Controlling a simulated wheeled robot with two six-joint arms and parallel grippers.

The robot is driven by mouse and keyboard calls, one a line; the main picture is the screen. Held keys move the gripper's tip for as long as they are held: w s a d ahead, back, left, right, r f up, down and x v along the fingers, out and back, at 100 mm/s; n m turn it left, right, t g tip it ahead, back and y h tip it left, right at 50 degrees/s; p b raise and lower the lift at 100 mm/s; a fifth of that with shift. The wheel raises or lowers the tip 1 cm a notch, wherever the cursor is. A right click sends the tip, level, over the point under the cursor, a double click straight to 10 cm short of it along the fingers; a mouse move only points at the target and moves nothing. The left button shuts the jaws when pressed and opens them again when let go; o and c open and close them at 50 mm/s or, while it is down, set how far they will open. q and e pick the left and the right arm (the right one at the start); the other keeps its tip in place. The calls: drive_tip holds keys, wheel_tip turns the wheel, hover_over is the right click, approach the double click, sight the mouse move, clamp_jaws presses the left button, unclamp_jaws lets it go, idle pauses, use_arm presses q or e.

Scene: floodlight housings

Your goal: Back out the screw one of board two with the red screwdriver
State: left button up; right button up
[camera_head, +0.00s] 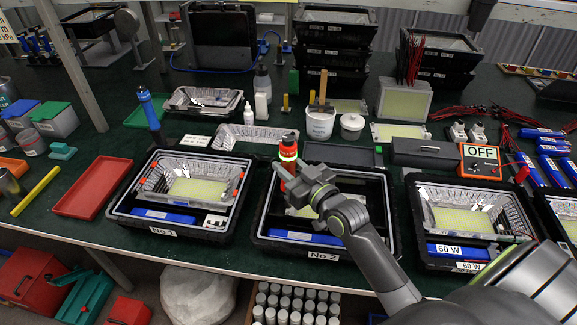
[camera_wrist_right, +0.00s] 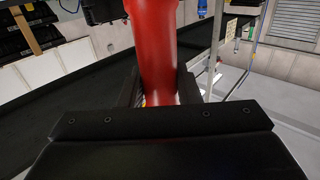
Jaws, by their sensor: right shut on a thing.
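The red screwdriver (camera_head: 288,150) stands roughly upright in my right gripper (camera_head: 291,172), over the left part of the housing marked No 2 (camera_head: 322,254). In the right wrist view its thick red handle (camera_wrist_right: 155,50) sits between the jaws (camera_wrist_right: 158,92), which are shut on it. The pale yellow board two (camera_head: 300,211) shows only in part inside the housing, behind my right gripper and arm. Its screw one and the screwdriver's tip are hidden, so I cannot tell whether they touch. My left gripper is not in view.
Housing No 1 (camera_head: 165,231) stands to the left and a 60 W housing (camera_head: 455,264) to the right. Behind stand a white tub (camera_head: 320,122), an empty clear reflector tray (camera_head: 225,134) and an orange meter reading OFF (camera_head: 482,158). An empty red tray (camera_head: 92,188) lies at left.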

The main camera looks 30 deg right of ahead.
sight(294, 152)
wheel_tip(294, 152, up, 6)
drive_tip(key=p, duration=0.5)
